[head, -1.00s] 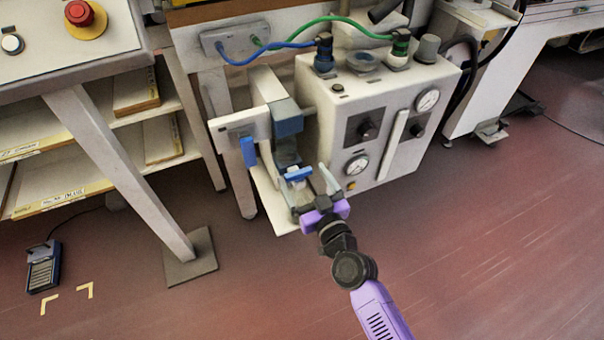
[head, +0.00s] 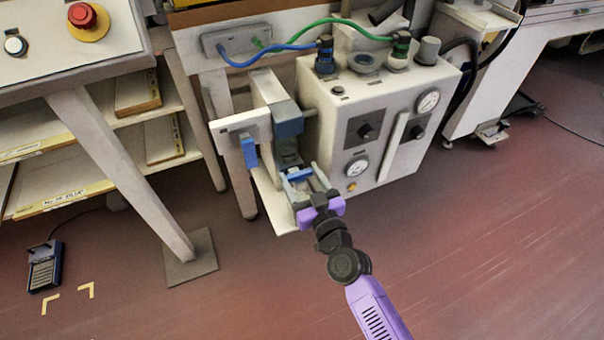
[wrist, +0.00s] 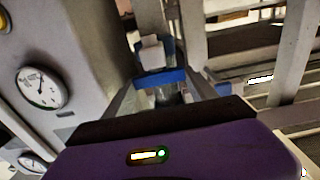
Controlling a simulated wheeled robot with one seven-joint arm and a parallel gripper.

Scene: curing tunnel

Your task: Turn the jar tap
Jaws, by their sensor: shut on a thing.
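The jar tap (head: 299,174) shows as a blue crossbar low on the front of the white machine. It also appears in the wrist view (wrist: 161,77), in front of a pale block. My gripper (head: 303,180) reaches it from the front. Its two grey fingers stand on either side of the blue bar and are shut on it, as the wrist view (wrist: 160,88) also shows. The exact finger contact is too small to make out.
The white machine (head: 385,95) with dials stands close to the right of my gripper. A white bracket (head: 238,123) with a blue handle (head: 249,152) is to the left. A slanted table leg (head: 120,165) stands farther left. The floor at the lower right is clear.

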